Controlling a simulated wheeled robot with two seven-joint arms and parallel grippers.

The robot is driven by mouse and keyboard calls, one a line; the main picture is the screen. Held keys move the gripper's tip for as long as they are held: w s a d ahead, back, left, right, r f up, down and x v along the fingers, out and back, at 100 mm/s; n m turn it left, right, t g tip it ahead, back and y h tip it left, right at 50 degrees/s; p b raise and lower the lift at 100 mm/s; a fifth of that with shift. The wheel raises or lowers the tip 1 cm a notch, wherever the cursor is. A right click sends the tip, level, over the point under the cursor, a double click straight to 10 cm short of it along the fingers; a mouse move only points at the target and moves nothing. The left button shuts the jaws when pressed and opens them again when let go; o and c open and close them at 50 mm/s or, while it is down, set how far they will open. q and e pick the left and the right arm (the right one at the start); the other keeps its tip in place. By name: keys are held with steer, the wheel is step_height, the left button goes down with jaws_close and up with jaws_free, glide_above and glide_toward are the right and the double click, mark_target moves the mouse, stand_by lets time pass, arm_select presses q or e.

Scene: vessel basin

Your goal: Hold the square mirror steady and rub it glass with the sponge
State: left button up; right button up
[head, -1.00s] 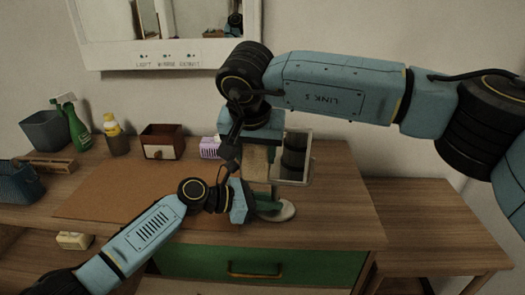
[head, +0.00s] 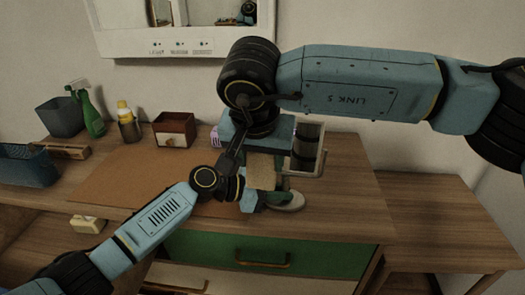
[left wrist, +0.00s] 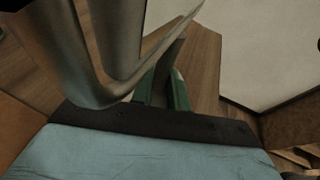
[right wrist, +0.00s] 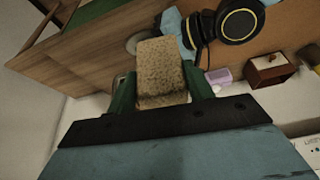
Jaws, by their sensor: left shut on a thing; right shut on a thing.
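The square mirror (head: 307,148) stands upright on a pale round base (head: 290,202) near the counter's right front; its glass shows dark reflections. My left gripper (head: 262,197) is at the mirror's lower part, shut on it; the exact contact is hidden. In the left wrist view its green fingers (left wrist: 162,90) are partly covered by a shiny grey surface. My right gripper (head: 262,155) is shut on the tan sponge (head: 262,173), in front of the mirror's left part. The sponge also shows between its green fingers in the right wrist view (right wrist: 160,72). Whether it touches the glass is unclear.
On the counter (head: 340,205), a green spray bottle (head: 92,112), a yellow-capped bottle (head: 128,122), a wooden box (head: 174,130) and grey bin (head: 60,117) stand left. A brown mat (head: 140,180) is mostly clear. A wall cabinet (head: 180,40) hangs behind.

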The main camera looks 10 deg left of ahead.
arm_select(q)
steer(key=shift+r, duration=0.1)
arm_select(e)
steer(key=shift+s+a, duration=0.15)
steer(key=shift+s, duration=1.35)
arm_select(q)
steer(key=o, duration=0.8)
steer(key=shift+o, duration=0.2)
